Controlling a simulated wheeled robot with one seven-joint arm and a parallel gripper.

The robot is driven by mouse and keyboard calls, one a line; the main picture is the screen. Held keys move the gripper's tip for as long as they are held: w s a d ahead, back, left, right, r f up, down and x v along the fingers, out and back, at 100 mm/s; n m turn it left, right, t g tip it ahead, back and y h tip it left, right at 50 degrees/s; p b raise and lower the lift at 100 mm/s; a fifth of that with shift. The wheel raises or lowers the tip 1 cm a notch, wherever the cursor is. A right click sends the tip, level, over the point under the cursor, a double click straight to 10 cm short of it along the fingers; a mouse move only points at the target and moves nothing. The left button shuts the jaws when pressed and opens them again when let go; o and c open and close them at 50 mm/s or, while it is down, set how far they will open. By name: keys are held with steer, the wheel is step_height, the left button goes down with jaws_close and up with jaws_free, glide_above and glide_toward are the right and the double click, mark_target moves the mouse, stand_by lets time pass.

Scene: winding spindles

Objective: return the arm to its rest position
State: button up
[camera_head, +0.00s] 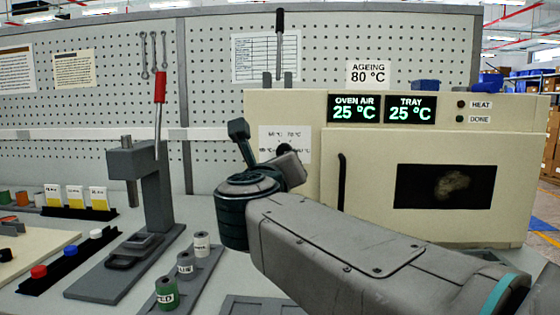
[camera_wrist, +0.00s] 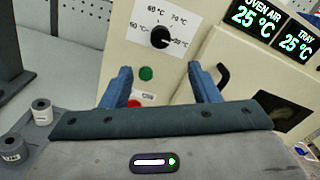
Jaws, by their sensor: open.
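My gripper (camera_head: 262,142) is raised in front of the left part of the cream ageing oven (camera_head: 300,110), with my arm reaching in from the lower right. In the wrist view my gripper (camera_wrist: 163,84) has its two blue fingers wide apart with nothing between them. I cannot tell whether a finger touches the panel.
A press with a red lever (camera_head: 160,87) stands left of my gripper. Labelled spools, one green (camera_head: 167,293), stand in a grey rack below it. The oven door handle (camera_head: 341,182) is close to my arm. Both oven displays (camera_head: 381,108) read 25 °C. A pegboard (camera_head: 215,70) stands behind.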

steer(key=shift+s, duration=0.35)
